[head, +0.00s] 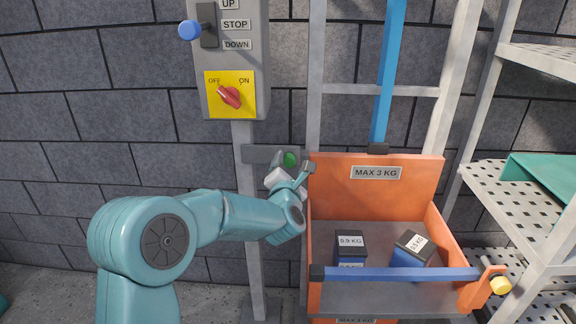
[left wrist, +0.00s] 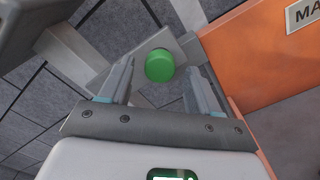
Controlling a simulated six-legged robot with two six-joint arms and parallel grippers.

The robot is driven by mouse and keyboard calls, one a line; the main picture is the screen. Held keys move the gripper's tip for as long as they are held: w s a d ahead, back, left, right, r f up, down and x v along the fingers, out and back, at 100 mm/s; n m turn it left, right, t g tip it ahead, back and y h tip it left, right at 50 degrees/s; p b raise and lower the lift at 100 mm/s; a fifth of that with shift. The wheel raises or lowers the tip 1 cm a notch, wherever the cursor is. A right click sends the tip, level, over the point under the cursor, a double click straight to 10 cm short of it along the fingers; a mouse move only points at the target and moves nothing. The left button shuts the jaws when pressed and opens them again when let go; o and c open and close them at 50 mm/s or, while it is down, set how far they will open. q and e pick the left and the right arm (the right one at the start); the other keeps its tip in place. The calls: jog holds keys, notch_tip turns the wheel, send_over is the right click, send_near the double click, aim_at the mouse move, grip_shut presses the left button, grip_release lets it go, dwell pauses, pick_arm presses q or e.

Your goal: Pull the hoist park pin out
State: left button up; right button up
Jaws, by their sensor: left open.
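The hoist park pin shows as a round green knob (head: 290,159) on a grey bracket (head: 258,154) beside the orange hoist tray. My left gripper (head: 291,174) is just in front of and below the knob in the head view, partly covering the bracket. In the left wrist view the green knob (left wrist: 160,66) lies between the two open fingertips (left wrist: 160,68), with a gap visible on each side. The fingers do not appear to touch it. The pin's shaft is hidden behind the knob. My right gripper is in neither view.
The orange tray (head: 330,172) marked MAX 3 KG holds two dark weights (head: 350,245) (head: 412,247). A blue bar (head: 400,273) crosses its front. A control box (head: 230,60) with a red switch and blue-knobbed lever stands above left. Perforated shelves (head: 510,190) are at right.

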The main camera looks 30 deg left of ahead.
pick_arm(q)
jog(key=shift+w+a, duration=0.15)
jog(key=shift+w, duration=0.05)
jog(key=shift+c, duration=0.4)
